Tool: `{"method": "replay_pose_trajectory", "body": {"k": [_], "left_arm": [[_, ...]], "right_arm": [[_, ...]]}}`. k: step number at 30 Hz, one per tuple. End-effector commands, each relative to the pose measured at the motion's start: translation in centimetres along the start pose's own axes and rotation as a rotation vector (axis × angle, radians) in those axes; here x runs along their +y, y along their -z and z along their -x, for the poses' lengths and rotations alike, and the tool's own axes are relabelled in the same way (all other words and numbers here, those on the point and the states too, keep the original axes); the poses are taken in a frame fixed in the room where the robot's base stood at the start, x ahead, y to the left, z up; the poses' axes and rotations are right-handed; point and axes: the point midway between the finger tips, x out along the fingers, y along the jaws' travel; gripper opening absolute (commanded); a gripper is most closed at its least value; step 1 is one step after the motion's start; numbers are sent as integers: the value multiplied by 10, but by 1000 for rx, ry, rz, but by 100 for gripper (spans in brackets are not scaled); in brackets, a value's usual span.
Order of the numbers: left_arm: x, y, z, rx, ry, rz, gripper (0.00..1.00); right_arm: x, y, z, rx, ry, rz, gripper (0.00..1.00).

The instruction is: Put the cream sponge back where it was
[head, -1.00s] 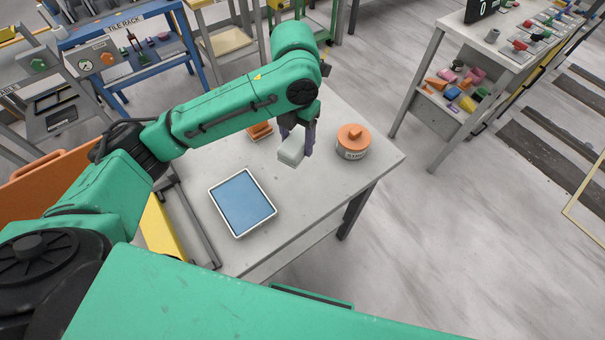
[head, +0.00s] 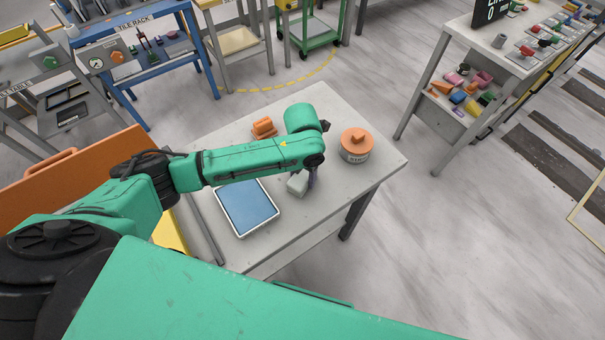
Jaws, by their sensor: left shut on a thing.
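The cream sponge (head: 297,185), a pale block, is in my left gripper (head: 311,180) over the grey-white slab table (head: 341,107). The gripper is shut on it, and the forearm hides much of the jaws. The sponge is just right of the white-rimmed tray (head: 276,210) with a blue inside. I cannot tell whether it touches the tabletop. My right gripper is not in view.
An orange-lidded tub (head: 355,146) stands right of the gripper. An orange block-shaped thing (head: 264,127) lies behind my forearm. The table's right front corner is clear. A shelf bench (head: 510,55) stands apart at right.

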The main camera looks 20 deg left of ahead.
Motion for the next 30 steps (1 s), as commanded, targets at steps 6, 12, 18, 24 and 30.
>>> {"method": "replay_pose_trajectory", "body": {"k": [6, 12, 18, 24, 30], "left_arm": [[0, 0, 0, 0, 0, 0, 91], [0, 0, 2, 0, 0, 0, 91], [0, -1, 32, -6, 0, -2, 91], [0, -2, 87, -5, 1, -2, 91], [0, -1, 120, -1, 1, -1, 91]], "right_arm": [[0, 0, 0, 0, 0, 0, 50], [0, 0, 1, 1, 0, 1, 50], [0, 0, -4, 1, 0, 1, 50], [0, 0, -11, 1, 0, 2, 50], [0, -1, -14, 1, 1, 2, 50]]}}
